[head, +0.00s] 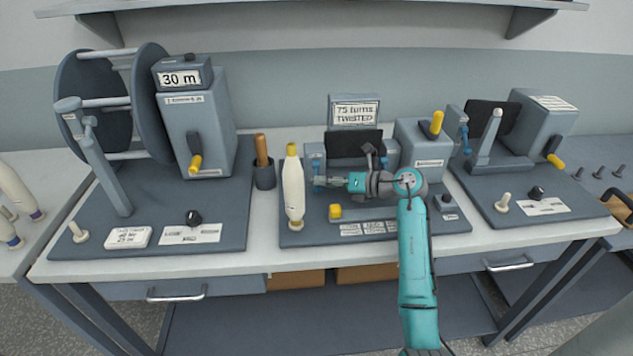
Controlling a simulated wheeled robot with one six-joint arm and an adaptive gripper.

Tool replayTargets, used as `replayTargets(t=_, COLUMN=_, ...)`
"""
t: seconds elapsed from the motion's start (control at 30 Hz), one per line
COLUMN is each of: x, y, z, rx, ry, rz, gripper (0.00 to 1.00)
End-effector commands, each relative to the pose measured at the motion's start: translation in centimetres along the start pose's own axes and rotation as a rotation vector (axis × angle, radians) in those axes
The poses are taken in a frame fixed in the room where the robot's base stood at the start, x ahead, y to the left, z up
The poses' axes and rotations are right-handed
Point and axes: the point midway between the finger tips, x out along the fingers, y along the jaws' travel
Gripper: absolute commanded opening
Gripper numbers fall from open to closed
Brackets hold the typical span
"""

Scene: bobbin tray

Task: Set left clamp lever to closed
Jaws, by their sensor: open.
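The middle machine (460,222) stands on a dark base plate on the bench. At its left post is a small blue clamp part (317,162), which I take to be the left clamp lever. A similar blue part (391,164) is on the right post. My gripper (322,182) reaches in from the right, pointing left, with its fingers at the left post just below the blue part. The jaws are open. Whether a finger touches the lever cannot be told at this size. The lever's exact position is also unclear, and my arm hides part of the machine's middle.
A white bobbin (293,190) stands close left of my gripper, beside a dark cup (264,176) with a brown handle. A yellow knob (335,211) is below the gripper. A large reel machine (198,120) stands left, another machine (540,125) right. The front bench strip is clear.

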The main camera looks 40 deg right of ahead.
Motion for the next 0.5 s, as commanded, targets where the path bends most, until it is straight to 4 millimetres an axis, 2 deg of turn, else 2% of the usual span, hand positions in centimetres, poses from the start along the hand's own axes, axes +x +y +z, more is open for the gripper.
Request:
replayTargets(t=0.1, x=1.7, y=0.1, z=0.0, rx=0.0, ry=0.001, rz=0.002, gripper=0.49)
replayTargets(t=0.2, x=2.6, y=0.0, z=0.0, rx=0.0, ry=0.001, rz=0.001, gripper=0.49)
replayTargets(t=0.5, x=3.4, y=0.0, z=0.0, rx=0.0, ry=0.0, rz=0.0, gripper=0.49)
